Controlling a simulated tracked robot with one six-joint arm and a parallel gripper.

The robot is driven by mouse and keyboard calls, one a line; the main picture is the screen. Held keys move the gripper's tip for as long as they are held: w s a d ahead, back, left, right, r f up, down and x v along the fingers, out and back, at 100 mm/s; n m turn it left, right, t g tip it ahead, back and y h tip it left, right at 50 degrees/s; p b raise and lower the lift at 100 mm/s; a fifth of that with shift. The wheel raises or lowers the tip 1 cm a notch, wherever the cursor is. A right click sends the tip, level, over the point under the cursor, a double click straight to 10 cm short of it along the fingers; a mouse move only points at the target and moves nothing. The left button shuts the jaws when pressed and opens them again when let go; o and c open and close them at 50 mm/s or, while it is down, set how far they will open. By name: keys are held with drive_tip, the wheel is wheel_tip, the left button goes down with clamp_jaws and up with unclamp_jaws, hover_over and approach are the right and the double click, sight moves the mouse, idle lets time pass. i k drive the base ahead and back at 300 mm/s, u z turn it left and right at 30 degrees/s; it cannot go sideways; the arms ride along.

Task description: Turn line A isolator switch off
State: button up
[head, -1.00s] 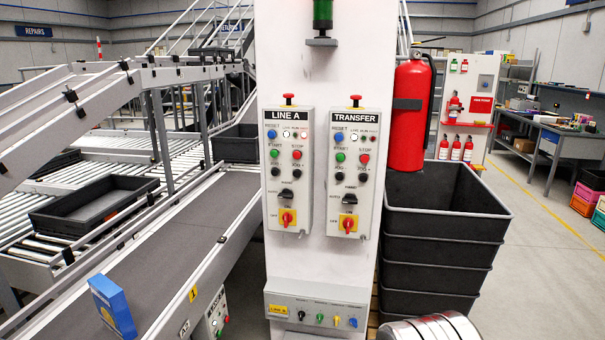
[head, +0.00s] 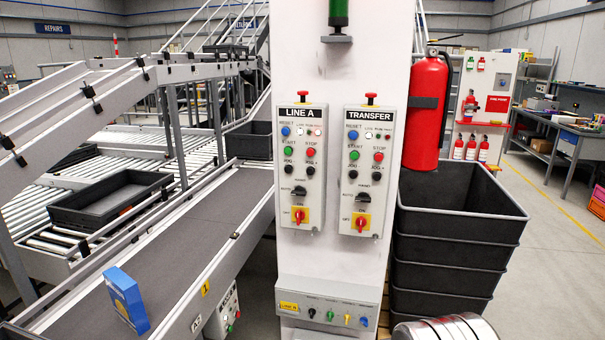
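The LINE A control box (head: 301,165) is fixed on the white column in the middle of the head view. My gripper is not in view.
A similar TRANSFER box (head: 366,172) with its own red-on-yellow switch stands close on the right. A panel of small coloured knobs (head: 327,305) juts out below. Stacked dark bins (head: 455,235) and a fire extinguisher (head: 426,112) flank the column's right; a conveyor (head: 175,250) with a blue box (head: 127,300) runs left.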

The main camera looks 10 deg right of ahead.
sight(300, 214)
drive_tip(key=u, duration=1.1)
drive_tip(key=i, duration=0.5)
drive_tip(key=u, duration=0.4)
